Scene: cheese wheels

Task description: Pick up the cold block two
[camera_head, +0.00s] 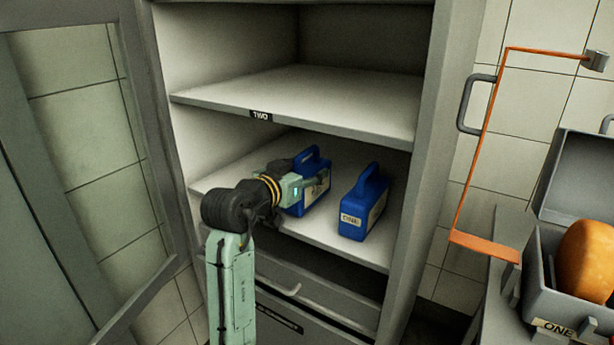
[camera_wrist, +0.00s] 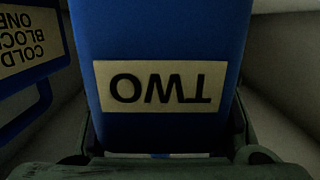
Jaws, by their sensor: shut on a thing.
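Cold block two (camera_head: 298,207) is a blue, handled block on the lower shelf, partly hidden behind my gripper (camera_head: 316,184). In the wrist view the block (camera_wrist: 160,40) fills the middle, its TWO label upside down. My gripper (camera_wrist: 165,150) is shut on it, with a dark jaw part at each side. I cannot tell whether the block touches the shelf. Cold block one (camera_head: 362,204), also blue with a handle, stands upright to its right. In the wrist view block one (camera_wrist: 35,55) shows at the left edge, apart from the held block.
The upper shelf (camera_head: 300,98), tagged TWO, spans above the blocks. The cabinet's right side (camera_head: 411,180) stands close to block one. The glazed door (camera_head: 75,170) is open at the left. A grey box (camera_head: 562,285) marked ONE holds an orange cheese wheel (camera_head: 588,262) at right.

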